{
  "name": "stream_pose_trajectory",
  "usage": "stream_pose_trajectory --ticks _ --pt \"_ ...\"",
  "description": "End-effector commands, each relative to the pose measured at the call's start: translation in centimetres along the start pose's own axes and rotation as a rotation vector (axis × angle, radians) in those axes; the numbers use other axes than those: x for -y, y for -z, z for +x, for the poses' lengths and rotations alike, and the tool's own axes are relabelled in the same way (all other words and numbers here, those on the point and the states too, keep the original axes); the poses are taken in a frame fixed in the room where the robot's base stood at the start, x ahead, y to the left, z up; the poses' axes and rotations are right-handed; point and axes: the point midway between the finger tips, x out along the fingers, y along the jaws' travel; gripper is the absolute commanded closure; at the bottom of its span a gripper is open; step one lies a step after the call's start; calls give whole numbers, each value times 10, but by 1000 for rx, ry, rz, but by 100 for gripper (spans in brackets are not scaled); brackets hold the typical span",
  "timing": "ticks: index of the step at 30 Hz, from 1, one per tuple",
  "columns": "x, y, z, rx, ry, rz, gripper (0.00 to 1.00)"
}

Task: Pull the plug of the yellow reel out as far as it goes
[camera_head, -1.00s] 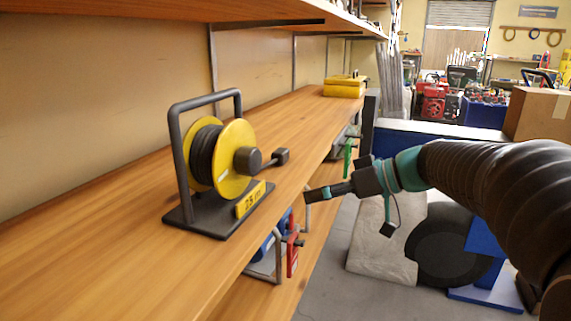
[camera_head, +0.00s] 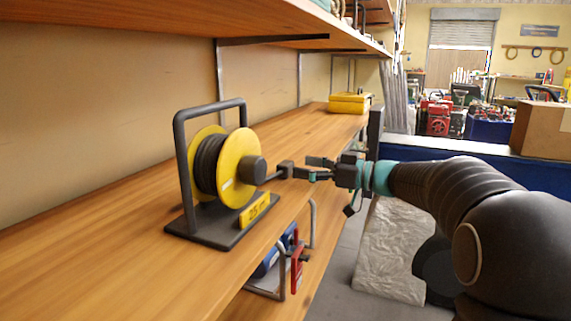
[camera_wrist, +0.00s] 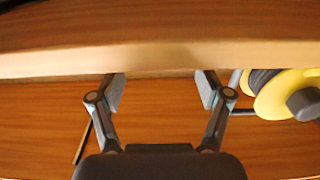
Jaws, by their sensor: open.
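The yellow reel (camera_head: 238,170) stands upright on the wooden shelf, with dark cable wound between its yellow discs. Its dark plug (camera_head: 285,169) sticks out on a thin stem to the right of the hub. My gripper (camera_head: 308,168) is open, its fingers pointing left at the plug and very close to it. I cannot tell whether they touch. In the wrist view my gripper (camera_wrist: 162,90) has its fingers spread with only shelf wood seen between them. The reel (camera_wrist: 290,92) is at the right there. A thin stem runs behind the right finger; the plug is not clearly visible.
The shelf (camera_head: 110,215) is clear left of the reel. An upper shelf (camera_head: 130,22) hangs above. A yellow case (camera_head: 349,103) lies farther back. Blue and red items (camera_head: 297,265) sit below the shelf edge. A cardboard box (camera_head: 541,128) is at the right.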

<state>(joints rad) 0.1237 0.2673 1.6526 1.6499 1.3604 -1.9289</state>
Motion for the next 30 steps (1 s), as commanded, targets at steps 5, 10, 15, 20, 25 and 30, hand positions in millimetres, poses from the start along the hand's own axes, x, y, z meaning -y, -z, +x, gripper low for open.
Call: stream_pose_trajectory --ticks 5,10,15,20,25,30 --pt "1 0 31 2 3 1 23" --pt "0 0 48 1 1 1 23" --pt "0 0 55 1 1 0 23" --pt "0 0 56 1 0 0 23" --pt "0 0 55 1 0 0 43" --pt "0 0 55 1 0 0 85"
